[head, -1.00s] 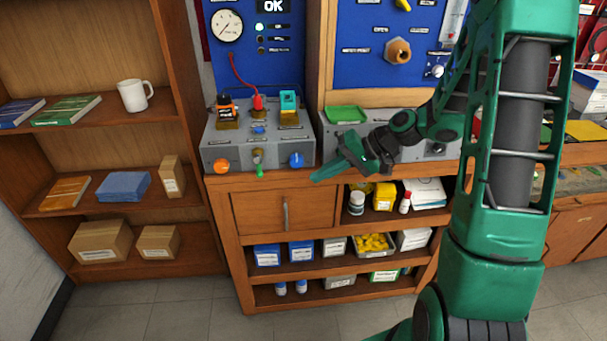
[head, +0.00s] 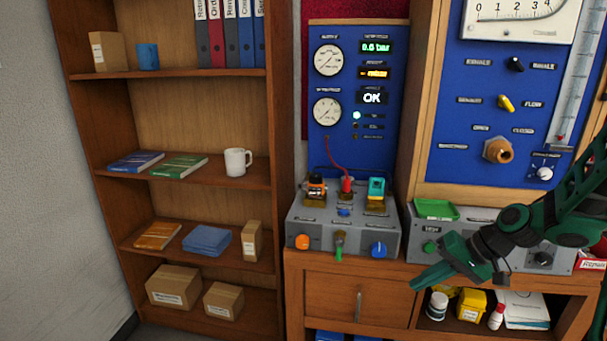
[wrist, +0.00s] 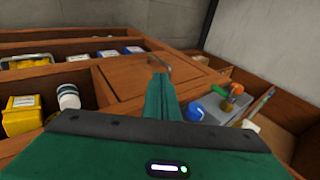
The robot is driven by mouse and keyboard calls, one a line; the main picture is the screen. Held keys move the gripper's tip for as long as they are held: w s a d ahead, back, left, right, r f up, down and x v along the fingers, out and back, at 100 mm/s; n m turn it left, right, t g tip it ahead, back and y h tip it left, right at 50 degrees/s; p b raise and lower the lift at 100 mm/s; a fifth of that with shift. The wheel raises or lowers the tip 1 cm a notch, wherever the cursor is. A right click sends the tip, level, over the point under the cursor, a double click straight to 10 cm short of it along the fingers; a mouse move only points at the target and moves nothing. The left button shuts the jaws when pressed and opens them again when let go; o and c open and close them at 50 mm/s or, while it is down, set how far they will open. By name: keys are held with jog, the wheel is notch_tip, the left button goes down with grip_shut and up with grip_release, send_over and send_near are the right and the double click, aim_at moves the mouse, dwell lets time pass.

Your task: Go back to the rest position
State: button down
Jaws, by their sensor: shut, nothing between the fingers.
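My gripper (head: 432,278) is green and shut, with nothing between its fingers. In the head view it hangs in front of the bench cabinet, right of the grey test box (head: 345,226), pointing down and to the left. The closed fingers also show in the wrist view (wrist: 163,100), near the cabinet's drawer front. My arm comes in from the right edge of the head view. The fingers appear apart from the test box and its blue knob (head: 378,249).
The cabinet drawer (head: 350,302) is closed. A white bottle (head: 437,306) and a yellow container (head: 471,304) stand on the open shelf below my gripper. A green tray (head: 436,209) lies behind it. A wooden bookcase (head: 284,120) stands at left.

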jog(key=s+d+r+m+g+h, duration=0.1)
jog(key=s+d+r+h, duration=0.1)
jog(key=s, duration=0.7)
jog(key=s+d+r+m+g+h, duration=0.1)
jog(key=s+d+r+h, duration=0.1)
jog(key=s, duration=0.7)
jog(key=s+d+r+m+g+h, duration=0.1)
jog(key=s+d+r+h, duration=0.1)
jog(key=s+d, duration=0.4)
jog(key=s+r, duration=0.1)
jog(key=s, duration=0.2)
jog(key=shift+r+h, duration=0.3)
jog(key=shift+d, duration=0.1)
jog(key=shift+w+f+g, duration=0.25)
jog(key=shift+w+g, duration=0.05)
jog(key=shift+w, duration=0.3)
jog(key=c, duration=2.4)
grip_release()
jog(key=shift+c, duration=0.2)
